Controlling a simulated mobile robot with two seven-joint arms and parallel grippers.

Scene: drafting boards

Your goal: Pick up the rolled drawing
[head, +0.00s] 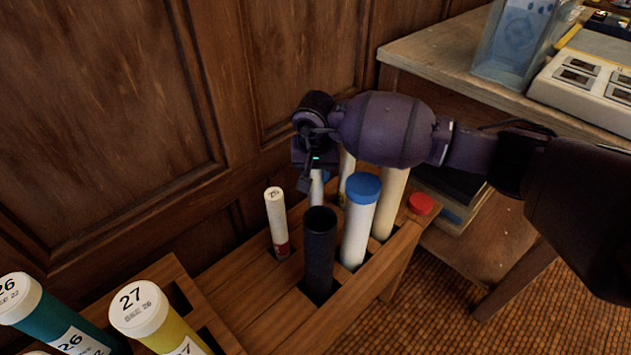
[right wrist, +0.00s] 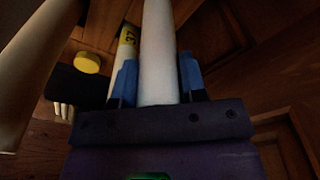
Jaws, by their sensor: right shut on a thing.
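A plain white roll (head: 317,187), which looks like a rolled drawing, stands in the slotted wooden rack (head: 345,307). In the right wrist view the white roll (right wrist: 158,50) lies between the two blue fingers. My right gripper (head: 309,182) comes down on it from above and is shut on it; the gripper also shows in the right wrist view (right wrist: 158,82). The roll's lower end is hidden behind the black tube in the head view. My left gripper is not in view.
Numbered tubes (head: 140,305) stand front left. A wood-panelled wall is behind; a desk (head: 440,50) stands right.

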